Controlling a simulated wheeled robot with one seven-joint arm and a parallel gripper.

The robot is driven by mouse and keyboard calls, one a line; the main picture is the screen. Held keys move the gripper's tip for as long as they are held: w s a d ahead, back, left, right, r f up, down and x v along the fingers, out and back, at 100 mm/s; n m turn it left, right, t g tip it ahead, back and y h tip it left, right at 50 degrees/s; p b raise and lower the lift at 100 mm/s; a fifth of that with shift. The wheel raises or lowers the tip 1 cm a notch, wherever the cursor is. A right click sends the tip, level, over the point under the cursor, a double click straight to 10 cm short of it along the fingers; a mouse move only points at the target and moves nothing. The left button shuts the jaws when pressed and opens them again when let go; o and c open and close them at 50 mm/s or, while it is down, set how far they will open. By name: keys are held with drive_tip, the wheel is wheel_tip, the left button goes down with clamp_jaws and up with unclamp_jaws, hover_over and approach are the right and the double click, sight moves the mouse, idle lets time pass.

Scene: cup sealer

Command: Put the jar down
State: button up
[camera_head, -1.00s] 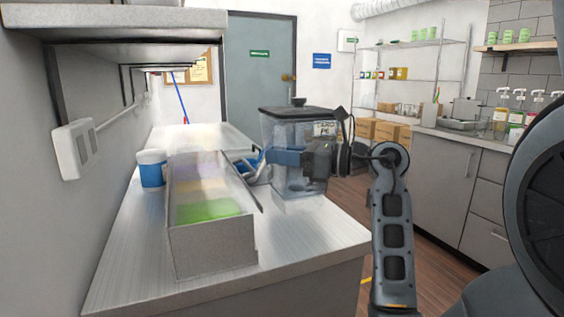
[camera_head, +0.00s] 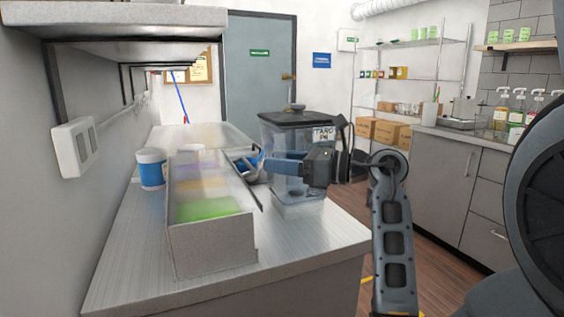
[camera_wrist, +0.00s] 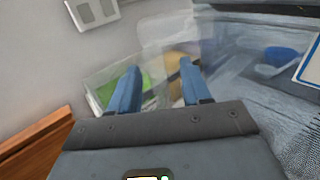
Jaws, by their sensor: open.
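The jar (camera_head: 285,137) is a large clear container with a black lid and a white label that appears to read "TARO". It is upright at the right side of the steel counter (camera_head: 300,242), beside the topping tray; its base looks at counter level. My gripper (camera_head: 264,165) crosses the jar's front, blue fingers pointing left, and hides part of it. In the wrist view, my gripper (camera_wrist: 159,68) has its two fingers apart with no object clearly held between them. The clear jar (camera_wrist: 262,62) fills the right side there; whether a finger touches it I cannot tell.
A steel topping bin (camera_head: 212,246) with green, yellow and purple contents stands left of the jar. A blue-and-white cup (camera_head: 151,170) stands behind it. A wall shelf (camera_head: 130,22) overhangs the left. The counter's front right is bare.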

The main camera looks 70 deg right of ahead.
drive_tip(key=shift+r, duration=0.15)
drive_tip(key=s+b, duration=0.1)
drive_tip(key=s, duration=1.1)
